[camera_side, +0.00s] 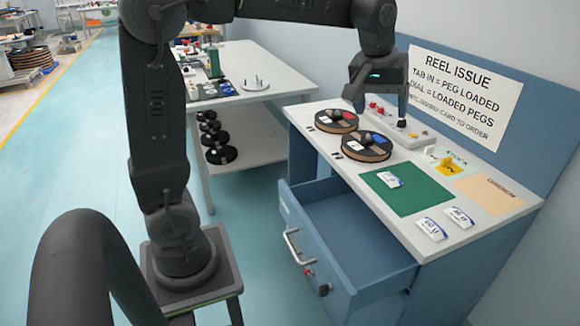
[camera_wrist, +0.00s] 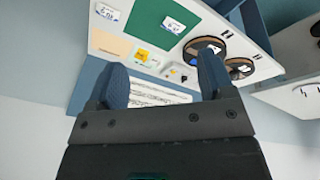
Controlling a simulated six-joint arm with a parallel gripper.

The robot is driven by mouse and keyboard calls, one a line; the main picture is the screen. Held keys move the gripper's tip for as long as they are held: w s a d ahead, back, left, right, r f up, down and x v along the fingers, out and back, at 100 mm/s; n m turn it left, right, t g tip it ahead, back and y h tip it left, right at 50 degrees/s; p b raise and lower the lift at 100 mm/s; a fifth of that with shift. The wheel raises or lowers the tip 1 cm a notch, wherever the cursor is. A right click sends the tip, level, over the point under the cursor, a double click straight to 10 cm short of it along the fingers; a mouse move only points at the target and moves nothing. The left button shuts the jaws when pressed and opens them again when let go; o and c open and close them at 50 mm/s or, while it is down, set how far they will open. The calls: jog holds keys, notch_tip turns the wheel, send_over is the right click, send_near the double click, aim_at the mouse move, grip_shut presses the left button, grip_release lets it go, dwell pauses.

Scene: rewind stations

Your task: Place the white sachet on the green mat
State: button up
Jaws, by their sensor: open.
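The green mat (camera_side: 408,198) lies on the counter top, and it also shows in the wrist view (camera_wrist: 146,14). One white sachet (camera_side: 390,180) with blue print lies flat on the mat near its far left part; it shows in the wrist view too (camera_wrist: 174,25). Two similar white sachets, one nearer (camera_side: 431,229) and one farther (camera_side: 459,218), lie on the bare counter right of the mat. My gripper (camera_side: 381,108) is open and empty, raised over the rear of the counter near the reels. Its two fingers are spread apart in the wrist view (camera_wrist: 163,80).
Two dark-rimmed reels, one nearer (camera_side: 366,146) and one farther (camera_side: 336,121), stand left of the mat. A yellow piece (camera_side: 450,166) and a tan patch (camera_side: 488,190) are behind it. The drawer (camera_side: 345,240) below stands open. A sign board (camera_side: 465,93) rises behind.

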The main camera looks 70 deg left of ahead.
jog(key=s+d+f+m, duration=0.1)
jog(key=s+f+m, duration=0.1)
jog(key=s, duration=0.5)
jog(key=s+d+f+m+t, duration=0.1)
jog(key=s+d+f+m, duration=0.1)
jog(key=s, duration=0.5)
jog(key=s+d+f+m+t, duration=0.1)
jog(key=s+d+f+m, duration=0.1)
jog(key=s+m, duration=0.2)
jog(key=s, duration=0.3)
